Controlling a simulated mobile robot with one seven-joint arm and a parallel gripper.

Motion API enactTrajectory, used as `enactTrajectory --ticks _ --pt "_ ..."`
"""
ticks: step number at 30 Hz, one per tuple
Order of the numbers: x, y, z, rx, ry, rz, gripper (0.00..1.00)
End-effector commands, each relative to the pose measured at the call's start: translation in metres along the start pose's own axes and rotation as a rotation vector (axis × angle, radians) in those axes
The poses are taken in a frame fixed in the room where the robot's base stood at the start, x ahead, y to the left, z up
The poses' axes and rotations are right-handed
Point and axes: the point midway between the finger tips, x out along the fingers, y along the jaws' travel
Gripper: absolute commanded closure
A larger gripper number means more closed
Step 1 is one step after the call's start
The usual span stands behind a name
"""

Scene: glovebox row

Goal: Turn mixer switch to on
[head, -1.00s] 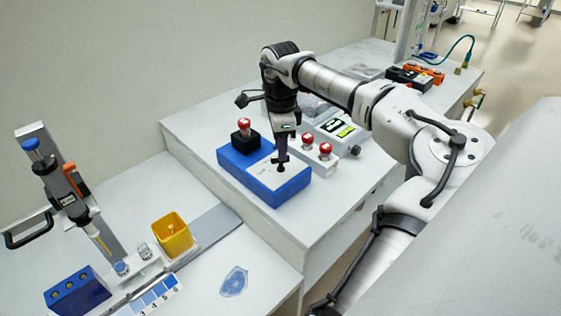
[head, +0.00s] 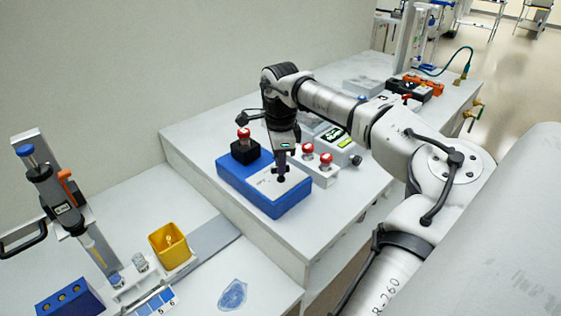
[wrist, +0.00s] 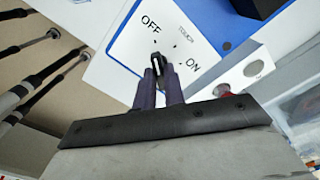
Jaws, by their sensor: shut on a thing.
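The mixer is a blue box (head: 232,180) with a white faceplate on top, on the raised bench. Its switch is a small black knob (wrist: 156,60), with OFF printed to the upper left and ON to the right in the wrist view. The knob's white mark points roughly up in that view; its exact setting is hard to tell. My gripper (head: 281,178) points down over the faceplate. In the wrist view its purple fingers (wrist: 160,76) are shut on the knob and hide part of it.
A white block with red buttons (head: 326,158) and a small display unit (head: 335,137) stand close on the right. On the lower bench are a yellow container (head: 170,247) and a dispenser stand (head: 65,200).

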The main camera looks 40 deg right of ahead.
Motion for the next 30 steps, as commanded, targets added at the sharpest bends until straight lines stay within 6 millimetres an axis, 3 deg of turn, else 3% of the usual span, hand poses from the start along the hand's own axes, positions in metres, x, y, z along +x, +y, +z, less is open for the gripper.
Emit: enactTrajectory --ticks 8,30 --pt "0.0008 -0.0001 -0.0002 0.062 0.001 0.000 1.00" --pt "0.0006 -0.0008 -0.0003 0.557 0.000 0.000 1.00"
